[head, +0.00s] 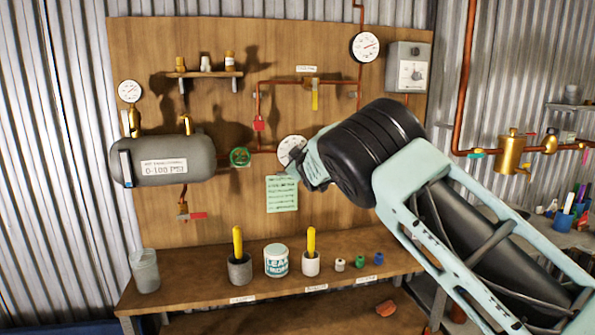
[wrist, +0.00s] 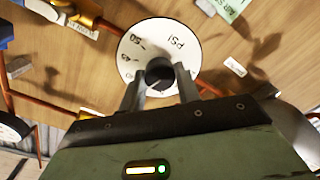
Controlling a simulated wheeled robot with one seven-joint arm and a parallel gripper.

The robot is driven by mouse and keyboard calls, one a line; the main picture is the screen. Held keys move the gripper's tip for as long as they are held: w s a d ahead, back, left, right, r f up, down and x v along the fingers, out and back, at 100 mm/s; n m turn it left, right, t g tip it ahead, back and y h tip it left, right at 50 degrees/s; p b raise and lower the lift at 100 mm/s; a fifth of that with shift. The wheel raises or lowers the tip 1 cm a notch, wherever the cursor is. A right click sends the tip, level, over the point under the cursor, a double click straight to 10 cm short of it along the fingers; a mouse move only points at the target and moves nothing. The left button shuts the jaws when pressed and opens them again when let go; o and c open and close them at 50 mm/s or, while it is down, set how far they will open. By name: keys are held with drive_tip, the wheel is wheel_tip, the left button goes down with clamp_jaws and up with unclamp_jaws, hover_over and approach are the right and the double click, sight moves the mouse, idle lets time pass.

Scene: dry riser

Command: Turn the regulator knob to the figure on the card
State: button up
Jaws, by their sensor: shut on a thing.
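The regulator dial (head: 290,147) is a white disc on the wooden board, partly hidden behind my gripper (head: 308,167) in the head view. In the wrist view the dial (wrist: 131,62) shows "PSI" and figures such as 50 and 45, seen turned. Its dark round knob (wrist: 159,70) is at the dial's middle, between the two fingers of my gripper (wrist: 160,85), which is shut on it. A green card (head: 282,194) with lines of writing hangs just below the dial; the writing is too small to read. The card's corner shows in the wrist view (wrist: 231,8).
A grey tank (head: 165,170) and a green valve wheel (head: 239,157) are to the left. Copper pipes run across the board. The bench (head: 215,305) below holds a tub (head: 276,261), two cups with yellow-handled tools and small coloured pieces.

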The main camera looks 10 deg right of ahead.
drive_tip(key=n+b, duration=1)
drive_tip(key=shift+a+f+b, duration=0.15)
drive_tip(key=shift+b, duration=0.15)
idle(0.5)
drive_tip(key=o, duration=1)
drive_tip(key=s+b, duration=0.2)
drive_tip(key=s, duration=0.3)
drive_tip(key=s+b, duration=0.1)
drive_tip(key=s, duration=0.5)
drive_tip(key=s+b, duration=0.2)
drive_tip(key=s, duration=0.4)
drive_tip(key=shift+s+r+b, duration=0.2)
drive_tip(key=shift+r+b, duration=0.1)
